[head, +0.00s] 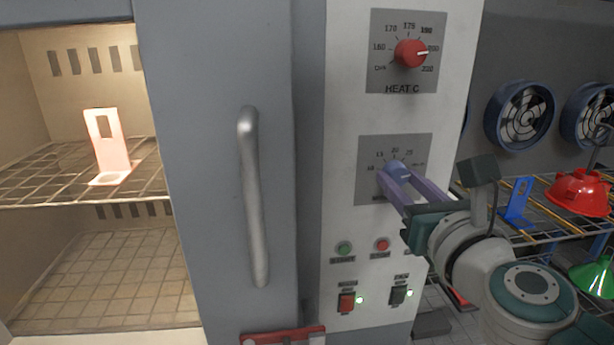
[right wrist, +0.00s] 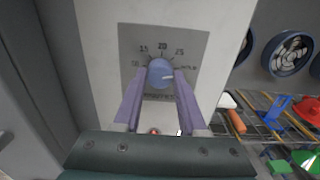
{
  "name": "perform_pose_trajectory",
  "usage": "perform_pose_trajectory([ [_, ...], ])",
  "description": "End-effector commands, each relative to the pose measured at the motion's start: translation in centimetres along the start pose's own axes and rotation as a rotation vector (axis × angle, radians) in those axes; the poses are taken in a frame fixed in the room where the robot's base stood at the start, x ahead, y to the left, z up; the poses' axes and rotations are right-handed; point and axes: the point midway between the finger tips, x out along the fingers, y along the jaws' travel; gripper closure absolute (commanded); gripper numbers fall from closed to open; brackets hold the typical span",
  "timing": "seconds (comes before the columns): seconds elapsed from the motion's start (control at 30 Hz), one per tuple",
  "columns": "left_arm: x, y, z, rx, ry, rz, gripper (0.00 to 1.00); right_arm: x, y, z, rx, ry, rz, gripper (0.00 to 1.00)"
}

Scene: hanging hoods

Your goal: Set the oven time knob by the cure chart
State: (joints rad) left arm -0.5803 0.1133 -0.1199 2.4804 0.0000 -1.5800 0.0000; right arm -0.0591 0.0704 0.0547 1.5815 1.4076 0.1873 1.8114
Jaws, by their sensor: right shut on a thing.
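The blue time knob (head: 397,170) sits on a grey dial plate (head: 422,147) on the oven's white control panel. It shows more closely in the right wrist view (right wrist: 159,73), under a scale with 15, 20 and 25 along the top. Its white mark points right, toward the end of the scale past 25; the exact setting is hard to read. My right gripper (head: 393,178) is shut on the knob, its purple fingers on either side. My left gripper is not in view. I cannot make out a cure chart.
Above is the red heat knob (head: 410,53), its mark near 200. Below are start and stop buttons and two switches. The oven door handle (head: 253,195) is left; a lit chamber holds a pale bracket (head: 107,145). A rack with a red hood (head: 578,192) stands right.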

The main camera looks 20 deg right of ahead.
Motion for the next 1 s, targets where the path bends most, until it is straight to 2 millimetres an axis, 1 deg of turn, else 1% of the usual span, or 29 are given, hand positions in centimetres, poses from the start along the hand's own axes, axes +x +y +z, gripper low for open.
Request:
perform_pose_trajectory([
  [0.03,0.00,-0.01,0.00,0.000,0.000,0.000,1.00,-0.01,0.00,0.00,0.000,0.000,0.000,0.80],
  [0.2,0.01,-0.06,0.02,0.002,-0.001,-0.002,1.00,-0.01,0.00,0.00,0.000,0.000,0.000,0.99],
  [0.23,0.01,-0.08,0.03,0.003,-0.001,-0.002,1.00,-0.01,0.01,0.00,0.000,0.000,0.000,1.00],
  [0.47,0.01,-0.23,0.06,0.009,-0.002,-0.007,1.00,-0.01,0.01,0.01,-0.002,0.000,0.000,1.00],
  [0.67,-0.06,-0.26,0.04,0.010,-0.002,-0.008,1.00,-0.01,0.00,0.02,-0.042,0.000,0.000,1.00],
  [0.83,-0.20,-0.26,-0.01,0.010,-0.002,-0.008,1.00,-0.01,-0.02,0.05,-0.131,0.000,0.000,1.00],
  [1.0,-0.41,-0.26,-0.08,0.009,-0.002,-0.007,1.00,0.00,-0.03,0.10,-0.270,0.000,0.000,1.00],
])
